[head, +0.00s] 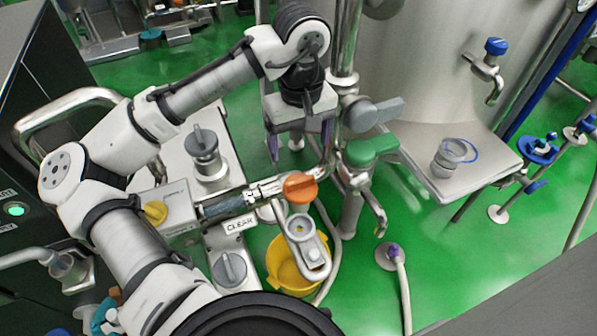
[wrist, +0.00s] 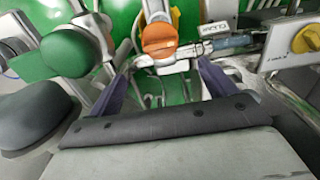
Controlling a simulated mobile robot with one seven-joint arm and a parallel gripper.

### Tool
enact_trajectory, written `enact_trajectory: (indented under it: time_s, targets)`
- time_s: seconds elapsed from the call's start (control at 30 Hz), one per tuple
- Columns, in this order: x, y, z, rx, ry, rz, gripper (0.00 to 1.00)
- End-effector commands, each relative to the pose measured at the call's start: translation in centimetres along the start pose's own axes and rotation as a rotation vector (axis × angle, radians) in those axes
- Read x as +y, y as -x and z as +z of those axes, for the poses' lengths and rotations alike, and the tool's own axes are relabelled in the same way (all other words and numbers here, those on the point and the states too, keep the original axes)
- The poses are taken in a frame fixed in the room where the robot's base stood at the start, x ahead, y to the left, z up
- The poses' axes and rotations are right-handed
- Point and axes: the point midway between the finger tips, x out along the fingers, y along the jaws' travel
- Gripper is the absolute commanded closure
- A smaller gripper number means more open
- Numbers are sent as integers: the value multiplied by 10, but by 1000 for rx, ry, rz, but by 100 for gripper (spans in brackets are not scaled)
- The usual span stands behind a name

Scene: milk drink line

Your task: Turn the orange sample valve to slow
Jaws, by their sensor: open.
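The orange sample valve knob (head: 300,187) sits on a metal pipe fitting in the middle of the head view. Its grip bar lies nearly level across the picture there. In the wrist view the orange knob (wrist: 158,42) is at the top centre, ahead of my fingers. My gripper (head: 298,142) is open and empty, with its two purple-grey fingers pointing down. In the head view it appears above the knob in the picture, apart from it. In the wrist view my gripper (wrist: 163,86) shows one finger on each side below the knob. I see no readable "slow" mark.
A green handle (head: 370,150) and a grey handle (head: 373,114) stand close to the right of my gripper. A yellow knob (head: 156,212) is on a box at left. A "CLEAR" label (head: 238,225) hangs by the pipe. A yellow bucket (head: 285,272) stands below.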

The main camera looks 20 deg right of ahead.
Motion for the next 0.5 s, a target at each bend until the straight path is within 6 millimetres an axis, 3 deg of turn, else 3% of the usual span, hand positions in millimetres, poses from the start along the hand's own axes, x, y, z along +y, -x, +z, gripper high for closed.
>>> enact_trajectory:
  time_s: [0.3, 0.5]
  targets:
    - [0, -68, 1, -2, -2, 2, 16]
    - [0, -99, 0, -1, -1, 2, 16]
